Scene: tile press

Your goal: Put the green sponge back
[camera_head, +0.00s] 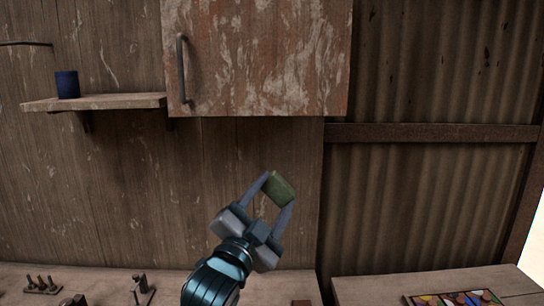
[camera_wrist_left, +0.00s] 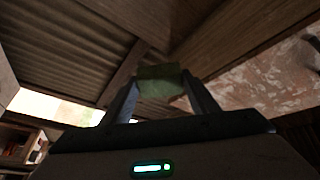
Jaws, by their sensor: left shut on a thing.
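The green sponge (camera_head: 280,188) is a small dull green block in the head view. My left gripper (camera_head: 279,190) is shut on it and holds it in the air above the workbench, in front of the wooden wall and below the wall cabinet. In the left wrist view the sponge (camera_wrist_left: 160,80) sits between the two fingertips of my left gripper (camera_wrist_left: 161,88). My right gripper is in neither view.
A wall cabinet (camera_head: 262,55) with a dark handle hangs above. Metal fittings (camera_head: 42,285) stand on the bench (camera_head: 200,272). A tray of coloured tiles (camera_head: 455,299) lies at the lower right.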

